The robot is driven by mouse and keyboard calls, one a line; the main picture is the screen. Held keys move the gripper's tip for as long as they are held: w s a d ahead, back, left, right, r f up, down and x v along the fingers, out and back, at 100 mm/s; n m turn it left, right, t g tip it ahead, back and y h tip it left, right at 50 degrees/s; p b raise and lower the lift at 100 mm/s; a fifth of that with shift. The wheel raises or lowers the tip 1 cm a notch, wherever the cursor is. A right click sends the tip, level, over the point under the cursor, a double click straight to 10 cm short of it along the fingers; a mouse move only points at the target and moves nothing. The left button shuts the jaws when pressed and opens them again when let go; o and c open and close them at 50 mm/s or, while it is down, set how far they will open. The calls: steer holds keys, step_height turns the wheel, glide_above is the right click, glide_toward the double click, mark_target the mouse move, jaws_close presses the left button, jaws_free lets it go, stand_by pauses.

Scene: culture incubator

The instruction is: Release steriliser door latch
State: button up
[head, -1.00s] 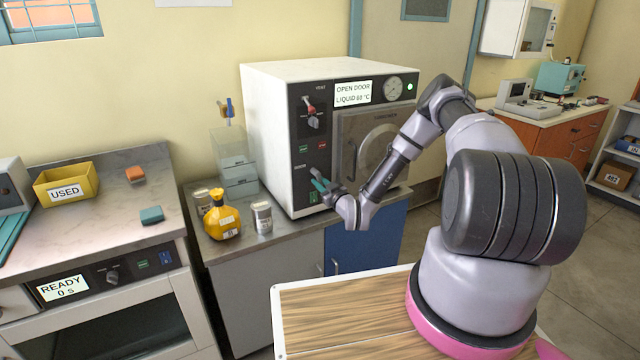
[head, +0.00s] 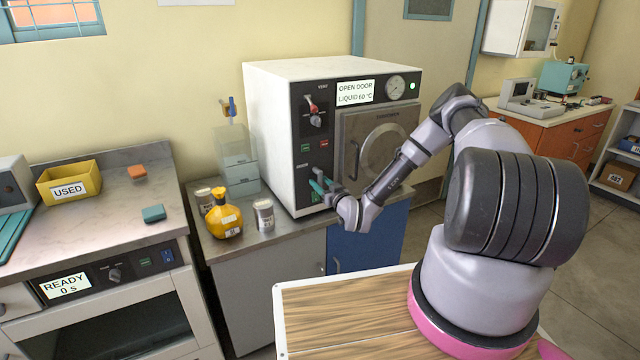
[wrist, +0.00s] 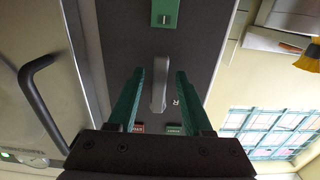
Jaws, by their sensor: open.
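The steriliser (head: 268,120) is a white box on the bench, with a dark control panel and a grey door (head: 400,130) that looks closed. Its display (head: 354,92) reads "OPEN DOOR LIQUID 60 °C". My gripper (head: 318,184) is at the lower part of the panel, left of the door. In the wrist view, my gripper (wrist: 160,74) is open, with a teal finger on each side of a grey lever (wrist: 158,92), which looks like the latch. Gaps show between the lever and both fingers. The lever is hard to make out in the head view.
A dark bar handle (wrist: 38,88) stands out from the door beside my gripper. A green switch (wrist: 165,13) lies beyond the fingertips. A yellow bottle (head: 223,217) and a labelled tin (head: 264,215) stand on the bench left of my gripper.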

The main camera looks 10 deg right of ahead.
steer(key=v, duration=1)
steer(key=w+d+r+n+g+h, duration=0.15)
steer(key=d+r+g, duration=0.25)
steer(key=r, duration=0.5)
steer(key=w+d+r+g+h, duration=0.1)
steer(key=d+r+g+h, duration=0.15)
steer(key=r, duration=0.75)
steer(key=s+d+r+m+g+h, duration=0.15)
steer(key=s+r, duration=0.25)
steer(key=r, duration=0.5)
steer(key=s+a+r+m, duration=0.1)
steer(key=s+r+m, duration=0.1)
steer(key=s+r, duration=0.4)
steer(key=s+a+r+m+g+y, duration=0.1)
steer(key=s+r, duration=0.4)
steer(key=s, duration=0.8)
steer(key=s+a+r+m+g+y, duration=0.1)
steer(key=s+r+m, duration=0.3)
steer(key=s, duration=0.5)
step_height(320, 180, up, 3)
steer(key=shift+s+a+f+m, duration=0.2)
steer(key=shift+s+a+m, duration=0.1)
steer(key=shift+a, duration=0.6)
